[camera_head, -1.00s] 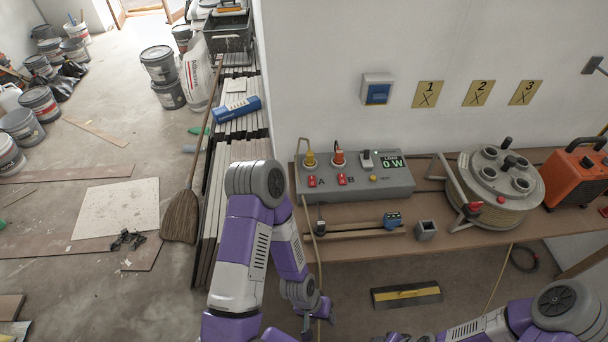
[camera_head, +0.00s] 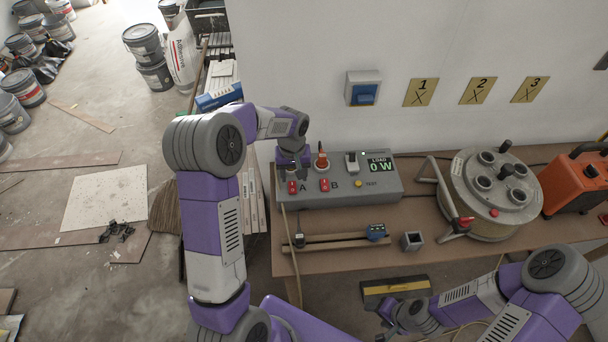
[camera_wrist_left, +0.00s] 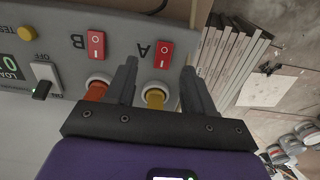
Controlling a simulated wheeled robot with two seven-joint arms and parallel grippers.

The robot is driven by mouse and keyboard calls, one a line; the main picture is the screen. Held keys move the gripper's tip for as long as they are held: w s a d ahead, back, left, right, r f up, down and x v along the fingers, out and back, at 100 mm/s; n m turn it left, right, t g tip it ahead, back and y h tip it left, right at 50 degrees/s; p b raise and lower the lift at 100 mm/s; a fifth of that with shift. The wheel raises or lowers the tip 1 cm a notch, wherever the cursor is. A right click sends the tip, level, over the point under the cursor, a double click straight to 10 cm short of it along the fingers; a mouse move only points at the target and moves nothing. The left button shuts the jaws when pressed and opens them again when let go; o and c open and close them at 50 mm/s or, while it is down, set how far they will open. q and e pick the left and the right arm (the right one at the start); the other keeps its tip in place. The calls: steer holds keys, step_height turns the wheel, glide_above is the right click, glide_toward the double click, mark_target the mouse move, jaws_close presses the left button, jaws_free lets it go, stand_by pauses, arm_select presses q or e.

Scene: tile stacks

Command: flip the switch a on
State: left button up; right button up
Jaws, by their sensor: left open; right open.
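Switch A is a red rocker (camera_head: 292,188) at the left of the grey panel box (camera_head: 335,195). It also shows in the left wrist view (camera_wrist_left: 164,55), with the letter A beside it. My left gripper (camera_head: 294,172) is over the box's left end, just behind switch A. In the left wrist view my left gripper (camera_wrist_left: 160,66) is open, its fingers on either side of switch A and the yellow plug (camera_wrist_left: 155,97); I cannot tell whether they touch anything. My right gripper (camera_head: 384,320) is low by the bench's front, its fingers too small to read clearly.
Red switch B (camera_head: 324,185) and an orange plug (camera_head: 321,160) are close beside. The display (camera_head: 379,164) reads 0 W. A cable reel (camera_head: 490,195) and orange case (camera_head: 578,182) stand right. A small grey block (camera_head: 412,241) lies in front.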

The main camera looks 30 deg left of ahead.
mark_target(293, 192)
arm_select(q)
steer(key=shift+w+a, duration=0.1)
steer(key=shift+a, duration=0.1)
steer(key=shift+s+f, duration=0.65)
steer(key=shift+f, duration=0.3)
step_height(293, 192, down, 4)
steer(key=shift+w+r, duration=0.1)
steer(key=shift+w, duration=0.05)
steer(key=shift+f, duration=0.4)
arm_select(e)
steer(key=shift+s+f, duration=0.25)
steer(key=shift+s, duration=0.15)
